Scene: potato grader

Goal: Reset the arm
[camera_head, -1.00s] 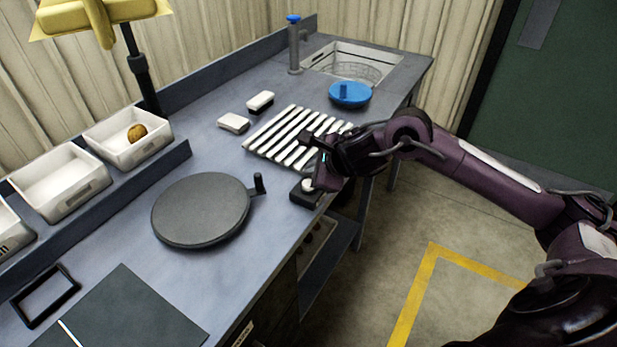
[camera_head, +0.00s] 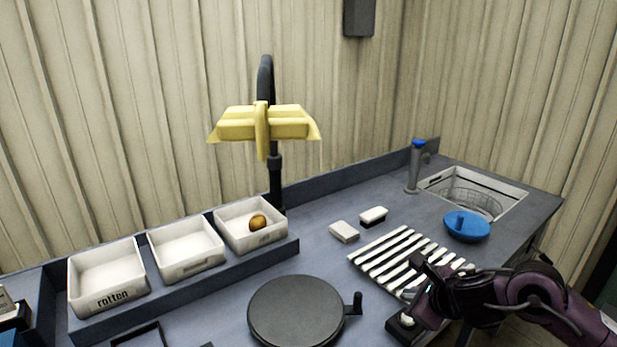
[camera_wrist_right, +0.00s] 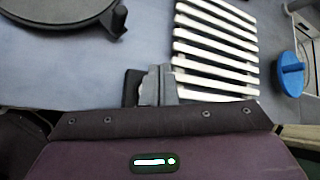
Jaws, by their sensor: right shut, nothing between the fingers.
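My right arm is purple and comes in from the right in the head view. Its gripper (camera_head: 418,290) is over the front edge of the bench, beside the white slatted rack (camera_head: 388,254) and above a small dark box with a pale knob (camera_head: 405,322). In the right wrist view the fingers (camera_wrist_right: 158,84) are together with nothing between them, and the rack also shows there (camera_wrist_right: 215,45). My left gripper is in neither view.
A round dark turntable (camera_head: 296,312) with a crank stands left of the gripper. White bins, one marked rotten (camera_head: 110,298), line the back; one holds a potato (camera_head: 257,222).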

